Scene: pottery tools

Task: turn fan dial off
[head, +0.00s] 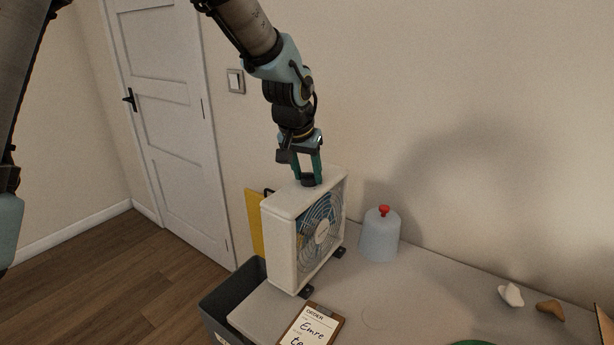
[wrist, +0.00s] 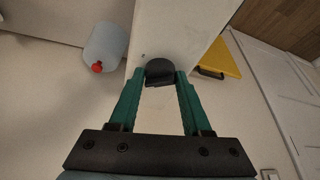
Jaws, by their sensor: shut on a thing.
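A white box fan (head: 282,235) stands upright on the table, its blue-tinted round grille facing right in the head view. A dark round dial (head: 308,181) sits on the fan's top; it also shows in the wrist view (wrist: 160,70). My gripper (head: 306,178) comes down from above, with its green fingers on either side of the dial. In the wrist view my gripper (wrist: 161,78) is shut on the dial, with a fingertip at each side. The dial's markings cannot be made out. The fan's white top (wrist: 190,32) shows beyond the dial.
A pale blue-grey bottle with a red cap (head: 380,235) stands right of the fan. A clipboard with an order sheet (head: 308,328) lies in front. A dark bin (head: 232,297) and a yellow panel (head: 255,222) are left of the fan. The table's middle right is mostly clear.

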